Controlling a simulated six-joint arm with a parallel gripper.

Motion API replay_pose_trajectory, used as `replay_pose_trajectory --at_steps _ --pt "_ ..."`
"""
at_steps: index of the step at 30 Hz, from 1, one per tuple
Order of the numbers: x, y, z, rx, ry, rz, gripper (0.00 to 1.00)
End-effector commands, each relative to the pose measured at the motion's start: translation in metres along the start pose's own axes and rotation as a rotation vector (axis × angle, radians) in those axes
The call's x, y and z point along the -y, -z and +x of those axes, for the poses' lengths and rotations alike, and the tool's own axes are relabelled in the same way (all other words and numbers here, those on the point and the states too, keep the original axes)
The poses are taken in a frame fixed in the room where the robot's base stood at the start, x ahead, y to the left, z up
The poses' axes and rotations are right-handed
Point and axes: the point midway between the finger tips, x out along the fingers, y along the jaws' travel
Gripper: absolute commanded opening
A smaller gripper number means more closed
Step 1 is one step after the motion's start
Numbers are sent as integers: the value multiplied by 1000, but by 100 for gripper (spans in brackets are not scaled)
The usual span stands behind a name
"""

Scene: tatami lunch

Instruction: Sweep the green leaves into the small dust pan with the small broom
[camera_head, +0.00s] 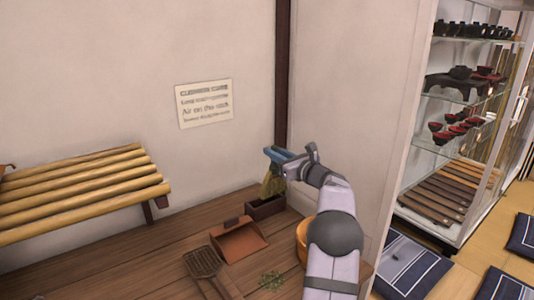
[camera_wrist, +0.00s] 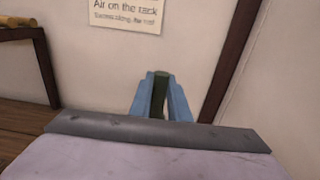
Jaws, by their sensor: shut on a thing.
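My gripper (camera_head: 281,156) is shut on the small broom and holds it upright at the back of the wooden table. In the wrist view the blue fingers of my gripper (camera_wrist: 160,97) close around the dark green broom handle (camera_wrist: 160,88). The small dust pan (camera_head: 239,240), brown with a raised orange-brown rim, lies on the table left of the arm. The green leaves (camera_head: 271,280) lie in a small pile on the table, in front of the dust pan and to its right.
The dark box (camera_head: 264,208) stands by the back wall. An orange-brown round tub (camera_head: 303,240) is partly hidden behind my arm. A brown slotted utensil (camera_head: 206,266) lies left of the leaves. A bamboo-slat rack (camera_head: 80,195) stands at left, and a glass display cabinet (camera_head: 420,150) at right.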

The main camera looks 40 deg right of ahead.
Motion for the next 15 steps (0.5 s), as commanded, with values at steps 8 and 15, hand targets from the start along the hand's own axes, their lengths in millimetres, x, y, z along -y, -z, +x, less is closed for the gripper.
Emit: replay_pose_trajectory --at_steps 8,15 --pt "-14 -3 -92 2 -37 -3 0" --pt "-54 -1 -173 3 -76 -4 0"
